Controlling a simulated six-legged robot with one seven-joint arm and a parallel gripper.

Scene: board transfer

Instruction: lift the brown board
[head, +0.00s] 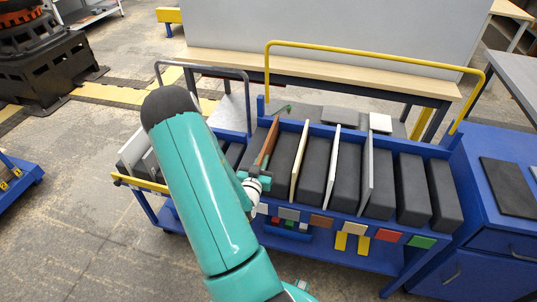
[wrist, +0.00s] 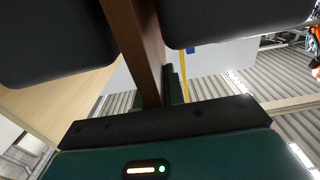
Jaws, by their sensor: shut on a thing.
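The brown board (head: 267,143) stands on edge, slightly tilted, in a slot of the blue rack cart (head: 330,210) in the head view, between dark grey padded dividers. My gripper (head: 262,178) is at the near end of the board and shut on it. In the wrist view the brown board (wrist: 138,45) runs up from between the jaws of my gripper (wrist: 165,95), with a dark divider on each side. The board's lower edge is hidden in the slot, and I cannot tell whether it is clear of the bottom.
Cream (head: 300,160), white (head: 332,160) and grey (head: 367,165) boards stand in slots to the right. A yellow rail (head: 370,60) arches over the back. A blue cabinet (head: 500,200) is at the right. Coloured tags (head: 321,220) line the cart's front.

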